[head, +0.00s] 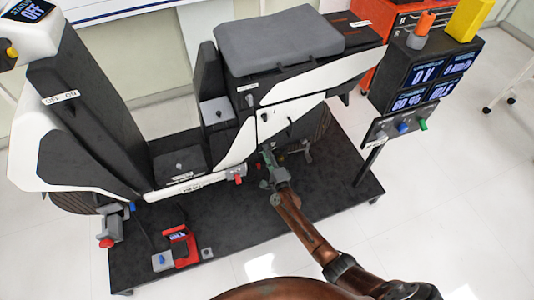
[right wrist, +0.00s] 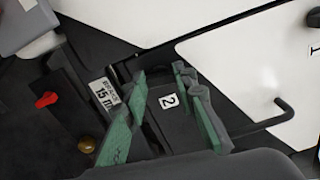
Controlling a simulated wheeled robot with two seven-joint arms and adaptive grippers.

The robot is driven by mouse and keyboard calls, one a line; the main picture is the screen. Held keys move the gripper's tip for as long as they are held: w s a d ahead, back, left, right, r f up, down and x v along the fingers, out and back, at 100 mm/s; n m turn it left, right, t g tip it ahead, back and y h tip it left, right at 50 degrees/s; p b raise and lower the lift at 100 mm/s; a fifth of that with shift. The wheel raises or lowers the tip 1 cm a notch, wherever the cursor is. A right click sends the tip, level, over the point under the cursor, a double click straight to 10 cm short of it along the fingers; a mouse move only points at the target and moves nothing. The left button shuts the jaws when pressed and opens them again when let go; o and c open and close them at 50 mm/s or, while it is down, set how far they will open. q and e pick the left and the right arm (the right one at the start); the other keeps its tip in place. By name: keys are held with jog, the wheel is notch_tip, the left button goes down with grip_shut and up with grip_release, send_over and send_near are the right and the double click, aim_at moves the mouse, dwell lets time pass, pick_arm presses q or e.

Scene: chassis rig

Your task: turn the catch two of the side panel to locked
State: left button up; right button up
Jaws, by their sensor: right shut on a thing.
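The white side panel (head: 285,118) is on the machine's lower flank in the head view; it also fills the upper right of the right wrist view (right wrist: 235,55). My right gripper (head: 268,167) reaches the panel's lower edge. In the right wrist view its green fingers (right wrist: 163,110) stand on either side of a dark part tagged "2", catch two (right wrist: 156,118). They are shut on it. Its grip part is largely hidden between the fingers, and I cannot tell its turn position. My left gripper is not in view.
A black bar handle (right wrist: 272,118) juts out beside the right finger. A red lever (right wrist: 47,99) and a brass knob (right wrist: 87,145) lie left of the fingers. A display post (head: 425,75) stands at the right. The platform's right part (head: 340,195) is clear.

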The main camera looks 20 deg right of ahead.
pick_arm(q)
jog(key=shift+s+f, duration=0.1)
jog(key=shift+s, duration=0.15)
pick_arm(e)
jog(key=shift+a+n, duration=0.1)
jog(key=shift+n, duration=0.5)
jog(key=shift+c, duration=0.2)
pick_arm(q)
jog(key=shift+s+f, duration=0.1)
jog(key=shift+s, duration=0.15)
pick_arm(e)
jog(key=o, duration=0.8)
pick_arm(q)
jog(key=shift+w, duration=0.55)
pick_arm(e)
jog(key=o, duration=0.4)
jog(key=shift+c, duration=0.2)
